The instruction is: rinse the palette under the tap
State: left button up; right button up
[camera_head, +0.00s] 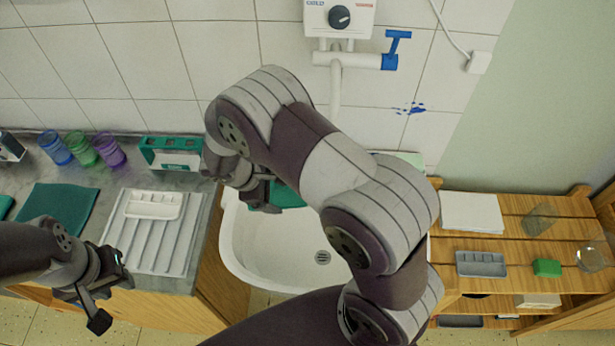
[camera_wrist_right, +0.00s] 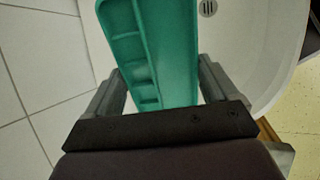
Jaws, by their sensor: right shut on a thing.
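The green palette (camera_wrist_right: 165,50) has a row of compartments along one side. My right gripper (camera_head: 262,192) is shut on it, with a finger on either side in the right wrist view (camera_wrist_right: 160,95). In the head view a part of the palette (camera_head: 288,196) shows over the back of the white sink (camera_head: 240,255); my arm hides the rest. The tap (camera_head: 335,85) is a white wall pipe with a blue lever (camera_head: 392,50). Its lower end is behind my right arm, so I cannot tell if water runs. My left gripper (camera_head: 108,300) is open and empty in front of the drainboard.
A white palette (camera_head: 155,204) lies on the drainboard (camera_head: 160,258). Cups (camera_head: 108,150) and a green holder (camera_head: 172,142) stand along the wall. The right wooden shelf (camera_head: 515,230) holds paper (camera_head: 472,212), a grey tray (camera_head: 481,264), a green sponge (camera_head: 547,267) and glasses.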

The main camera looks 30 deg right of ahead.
pick_arm(q)
jog(key=shift+r, duration=0.1)
pick_arm(e)
jog(key=shift+r, duration=0.1)
jog(key=a+r+p, duration=0.1)
jog(key=a, duration=0.1)
jog(key=a+r+p, duration=0.2)
jog(key=shift+s+a+r, duration=0.1)
jog(key=shift+s+r, duration=0.05)
jog(key=shift+r, duration=0.15)
jog(key=shift+a+r, duration=0.15)
jog(key=shift+a, duration=0.25)
pick_arm(q)
notch_tip(320, 180, up, 3)
jog(key=shift+r, duration=0.1)
jog(key=shift+o, duration=0.4)
